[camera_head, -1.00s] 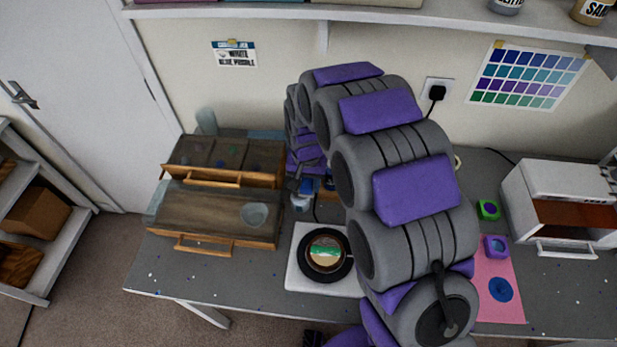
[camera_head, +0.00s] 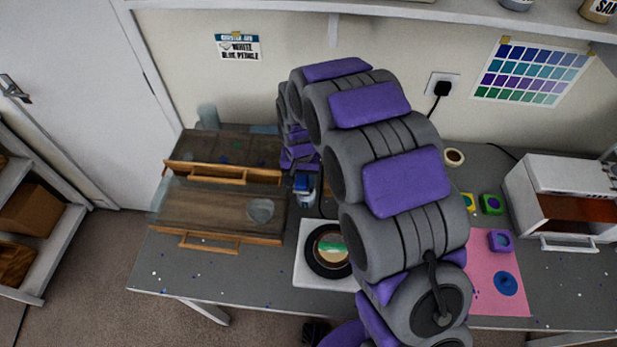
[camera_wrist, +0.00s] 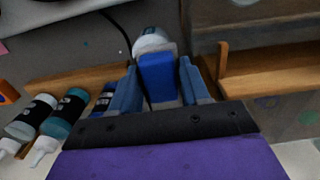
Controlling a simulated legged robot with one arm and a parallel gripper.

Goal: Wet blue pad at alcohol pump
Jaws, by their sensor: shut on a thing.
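The blue pad (camera_wrist: 158,78) is a small bright blue block between the two fingers of my gripper (camera_wrist: 158,70) in the wrist view. My gripper is shut on it. A round white bottle top (camera_wrist: 150,41), probably the alcohol pump, is right behind the pad; I cannot tell whether they touch. In the head view a white bottle (camera_head: 307,195) stands on the bench just right of the wooden drawers, with a blue patch above it. My arm hides much of the gripper there.
Two wooden drawer units with glassy tops (camera_head: 190,215) stand at left. A white square with a round dark dish (camera_head: 315,262), a pink mat (camera_head: 485,290) and a small white oven (camera_head: 560,185) are on the bench.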

